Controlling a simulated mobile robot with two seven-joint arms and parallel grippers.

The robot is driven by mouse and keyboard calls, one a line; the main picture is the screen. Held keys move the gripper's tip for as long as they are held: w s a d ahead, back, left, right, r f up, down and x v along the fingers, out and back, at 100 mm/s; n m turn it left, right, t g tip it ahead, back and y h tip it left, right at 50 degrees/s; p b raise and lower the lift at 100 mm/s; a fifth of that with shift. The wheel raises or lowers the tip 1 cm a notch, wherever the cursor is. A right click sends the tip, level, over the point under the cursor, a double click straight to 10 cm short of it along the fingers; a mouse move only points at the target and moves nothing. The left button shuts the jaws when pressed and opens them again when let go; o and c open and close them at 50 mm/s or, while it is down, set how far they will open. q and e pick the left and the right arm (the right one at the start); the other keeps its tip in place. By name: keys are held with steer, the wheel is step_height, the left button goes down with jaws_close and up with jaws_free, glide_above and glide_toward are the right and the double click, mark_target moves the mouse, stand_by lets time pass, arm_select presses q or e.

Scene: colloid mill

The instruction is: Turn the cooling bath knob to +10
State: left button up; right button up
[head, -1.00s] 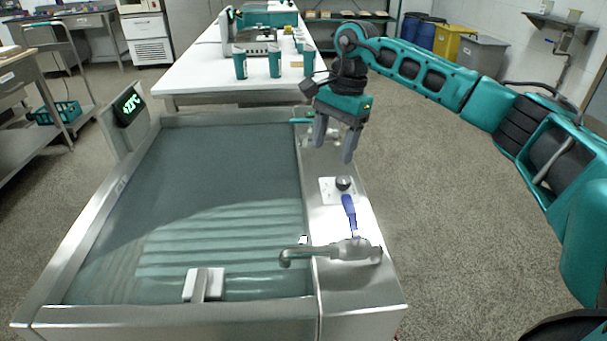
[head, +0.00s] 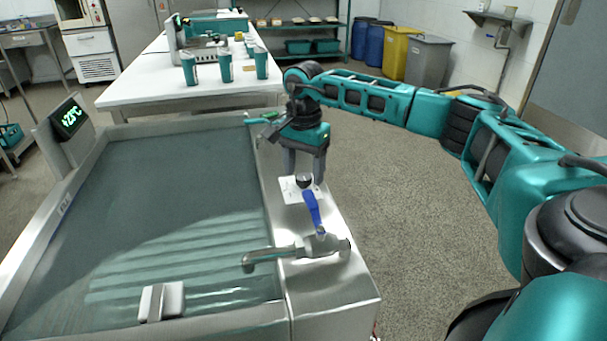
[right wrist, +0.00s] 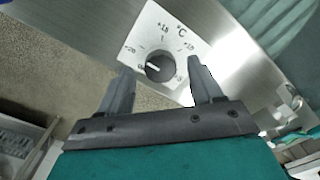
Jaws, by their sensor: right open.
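The cooling bath knob (head: 304,181) is a small black dial on a white plate (head: 288,191) on the bath's right ledge. In the right wrist view the knob (right wrist: 160,67) has a white pointer mark toward the left of the picture, and the plate shows °C and printed numbers, including +10 at the upper right. My right gripper (head: 304,174) is open and points down, its fingers on either side of the knob. Whether they touch it I cannot tell. The bath display (head: 70,119) glows green and seems to read +23°C. My left gripper is not in view.
A blue-handled tap (head: 312,208) stands just in front of the knob, its spout (head: 262,257) over the bath. A green-handled valve (head: 262,118) is at the ledge's far end. The white table (head: 140,90) behind holds teal cups (head: 226,68). Floor to the right is clear.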

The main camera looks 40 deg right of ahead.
steer(key=shift+f, duration=0.4)
steer(key=shift+c, duration=0.2)
